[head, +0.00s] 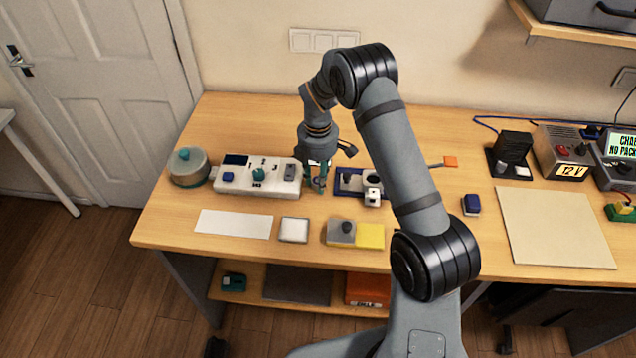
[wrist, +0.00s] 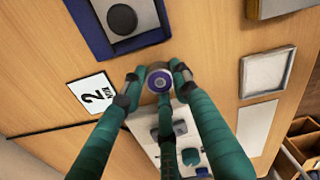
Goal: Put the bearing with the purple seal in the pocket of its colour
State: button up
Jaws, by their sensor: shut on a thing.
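In the wrist view my gripper (wrist: 158,78) is shut on the bearing with the purple seal (wrist: 161,82). The bearing is a small ring with a purple face and a pale centre, held at the fingertips. In the head view my gripper (head: 318,182) points down between the white panel and a dark blue plate, over the table. The bearing is too small to make out clearly there. I cannot pick out a purple pocket in either view.
A white panel (head: 258,186) with knobs stands left of my gripper. A dark blue plate (head: 345,192) with a grey block lies to its right. In front are a white tray (head: 293,230) and a yellow plate (head: 370,236) with a grey block. A beige mat (head: 555,228) lies right.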

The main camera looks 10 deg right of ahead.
grip_shut()
jog(key=shift+r, duration=0.15)
